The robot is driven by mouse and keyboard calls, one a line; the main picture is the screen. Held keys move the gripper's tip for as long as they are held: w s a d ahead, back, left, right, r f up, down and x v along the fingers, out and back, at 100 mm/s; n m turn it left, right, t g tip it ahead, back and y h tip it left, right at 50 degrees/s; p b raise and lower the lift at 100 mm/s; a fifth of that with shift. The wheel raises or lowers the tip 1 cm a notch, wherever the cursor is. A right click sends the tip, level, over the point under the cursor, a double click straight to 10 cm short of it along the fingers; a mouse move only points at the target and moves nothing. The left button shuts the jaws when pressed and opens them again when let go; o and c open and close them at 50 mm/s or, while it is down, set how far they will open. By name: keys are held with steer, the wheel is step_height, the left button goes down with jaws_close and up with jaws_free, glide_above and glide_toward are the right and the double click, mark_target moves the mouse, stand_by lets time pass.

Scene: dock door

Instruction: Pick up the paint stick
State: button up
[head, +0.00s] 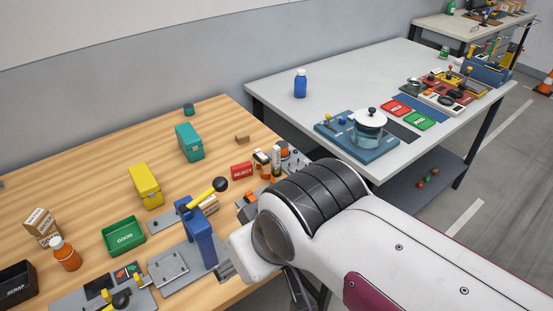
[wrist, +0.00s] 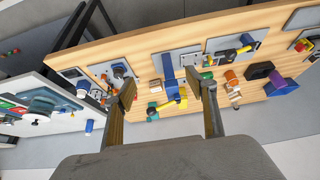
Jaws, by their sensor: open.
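I cannot single out the paint stick for certain in either view. A cluster of small upright items (head: 266,162), orange, white and dark, stands near the right end of the wooden bench; they are too small to tell apart. My gripper (wrist: 167,92) is open and empty in the wrist view, its two fingers well apart. The wooden bench with its fixtures lies beyond the fingers, seen at a distance. In the head view my arm covers the bench's front right corner, and the fingers cannot be made out clearly.
On the wooden bench (head: 90,168) stand a blue press with a yellow handle (head: 200,230), a green bin (head: 124,236), a yellow box (head: 146,186), a teal box (head: 189,142) and an orange bottle (head: 65,254). A grey table (head: 330,88) behind holds a blue bottle (head: 300,84).

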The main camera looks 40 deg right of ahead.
steer(key=c, duration=0.7)
steer(key=shift+o, duration=0.2)
steer(key=w+d+f+t+h, duration=0.1)
steer(key=w+d+t+h, duration=0.3)
steer(key=w+d, duration=1.85)
steer(key=w+d+f+t+y, duration=0.4)
steer(key=d+f, duration=0.5)
steer(key=f, duration=0.4)
steer(key=shift+w+d+t, duration=0.15)
steer(key=shift+w+t, duration=0.35)
steer(key=shift+w, duration=0.1)
